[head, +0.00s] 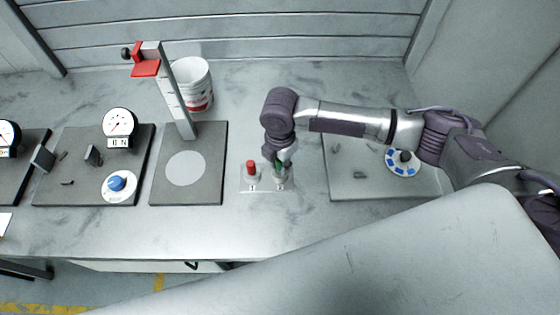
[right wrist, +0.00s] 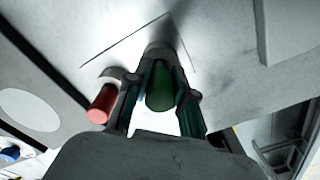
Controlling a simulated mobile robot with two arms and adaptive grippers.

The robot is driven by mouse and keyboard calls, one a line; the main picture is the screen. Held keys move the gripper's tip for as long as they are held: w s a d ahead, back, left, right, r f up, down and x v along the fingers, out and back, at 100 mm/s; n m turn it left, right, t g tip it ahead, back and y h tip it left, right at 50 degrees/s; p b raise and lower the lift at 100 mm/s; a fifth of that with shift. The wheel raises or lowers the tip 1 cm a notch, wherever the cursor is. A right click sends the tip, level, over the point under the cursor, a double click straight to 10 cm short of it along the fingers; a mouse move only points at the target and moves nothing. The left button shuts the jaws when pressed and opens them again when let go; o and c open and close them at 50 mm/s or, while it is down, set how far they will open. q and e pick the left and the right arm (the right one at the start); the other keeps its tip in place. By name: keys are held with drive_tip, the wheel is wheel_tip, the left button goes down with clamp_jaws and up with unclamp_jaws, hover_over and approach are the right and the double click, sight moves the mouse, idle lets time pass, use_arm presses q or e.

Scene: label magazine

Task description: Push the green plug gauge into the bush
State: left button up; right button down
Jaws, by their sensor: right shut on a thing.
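The green plug gauge (right wrist: 160,88) is between the fingers of my right gripper (right wrist: 160,100), which is shut on it. In the head view a little of the green gauge (head: 279,165) shows below my right gripper (head: 283,160). A light grey round bush (right wrist: 158,50) lies at the gauge's far end in the right wrist view. The gauge stands in line with it; I cannot tell how deep it sits. The small light plate (head: 245,185) carries the bush and a red plug gauge (head: 251,167), also seen in the right wrist view (right wrist: 102,104). My left gripper is not in view.
A dark plate with a grey disc (head: 186,168) and a post with a red arm (head: 146,68) stands left. A white bucket (head: 193,85) is behind it. A grey plate with a blue-marked dial (head: 403,162) lies right. The bench front is clear.

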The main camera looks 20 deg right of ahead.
drive_tip(key=shift+f, duration=0.45)
drive_tip(key=c, duration=0.9)
unclamp_jaws()
wheel_tip(320, 180, up, 12)
drive_tip(key=shift+f, duration=0.1)
